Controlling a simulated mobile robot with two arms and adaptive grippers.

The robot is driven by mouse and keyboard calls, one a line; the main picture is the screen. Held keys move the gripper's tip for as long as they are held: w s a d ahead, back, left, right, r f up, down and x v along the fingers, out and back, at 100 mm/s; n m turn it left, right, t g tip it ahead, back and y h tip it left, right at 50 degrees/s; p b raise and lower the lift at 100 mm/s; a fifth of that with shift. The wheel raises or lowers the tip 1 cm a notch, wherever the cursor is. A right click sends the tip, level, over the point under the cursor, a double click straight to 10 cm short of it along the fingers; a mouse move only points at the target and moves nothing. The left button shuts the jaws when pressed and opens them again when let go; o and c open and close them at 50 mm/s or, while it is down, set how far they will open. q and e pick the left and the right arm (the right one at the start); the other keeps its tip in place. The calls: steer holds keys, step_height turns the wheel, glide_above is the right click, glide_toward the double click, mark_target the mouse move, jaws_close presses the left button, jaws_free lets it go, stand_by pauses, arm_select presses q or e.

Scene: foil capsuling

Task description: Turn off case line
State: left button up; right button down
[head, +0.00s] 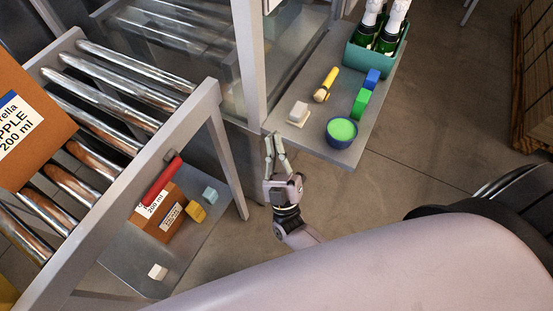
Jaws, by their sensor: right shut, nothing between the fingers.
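The case line is a roller conveyor (118,122) with shiny metal rollers on the left of the head view. A large brown case (28,125) with an apple label sits on its rollers at the left edge. A red bar-like handle (162,181) shows at the conveyor's near side rail, angled up to the right. My right gripper (273,142) is shut and empty, fingers pointing up the picture, between the conveyor's leg and the grey shelf. It is well to the right of the red handle, apart from it. My left gripper is not in view.
A lower shelf (125,278) holds a small brown carton (160,218) and several small blocks. A grey shelf (347,157) at right holds a blue bowl (341,130), a brush (326,84), blocks and a bottle crate (373,60). A post (248,55) stands behind my gripper.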

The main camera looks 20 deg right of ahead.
steer(key=f+y, duration=0.1)
steer(key=w+f+n+g+y, duration=0.1)
steer(key=f, duration=0.1)
steer(key=f+y, duration=0.1)
steer(key=shift+w+a+f+n+g, duration=0.2)
steer(key=shift+a+n+g, duration=0.1)
steer(key=shift+a+n, duration=0.1)
